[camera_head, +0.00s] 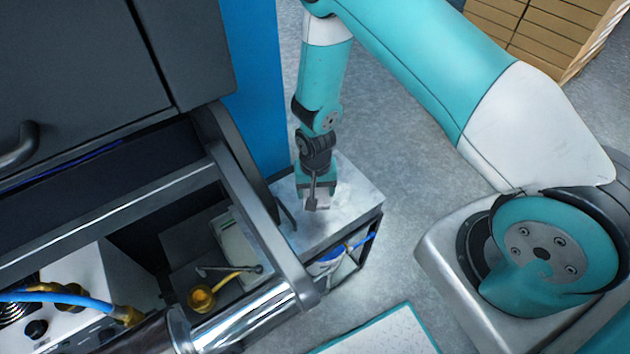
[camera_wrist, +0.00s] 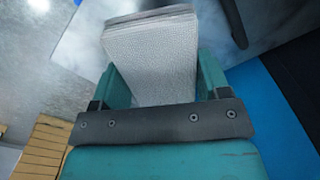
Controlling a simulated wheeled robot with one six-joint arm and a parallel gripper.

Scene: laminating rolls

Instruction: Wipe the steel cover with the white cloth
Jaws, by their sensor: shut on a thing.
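My gripper (camera_head: 318,203) points down over the steel cover (camera_head: 345,217), a grey metal top on a low cabinet beside the machine. In the wrist view my gripper (camera_wrist: 160,85) is shut on the white cloth (camera_wrist: 150,62), a folded, textured pad that sticks out past the fingers. In the head view the cloth (camera_head: 322,199) shows as a small pale patch under the fingers. The steel cover (camera_wrist: 90,28) has pale, cloudy smears in the wrist view. The cloth is at or just above the cover; I cannot tell whether it touches.
The dark machine frame (camera_head: 240,195) with a rail stands close on the left of the cover. A blue panel (camera_head: 253,80) rises behind it. A black handle (camera_head: 285,212) lies at the cover's left edge. Stacked brown boxes (camera_head: 545,30) stand at the back right. Grey floor is free right of the cabinet.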

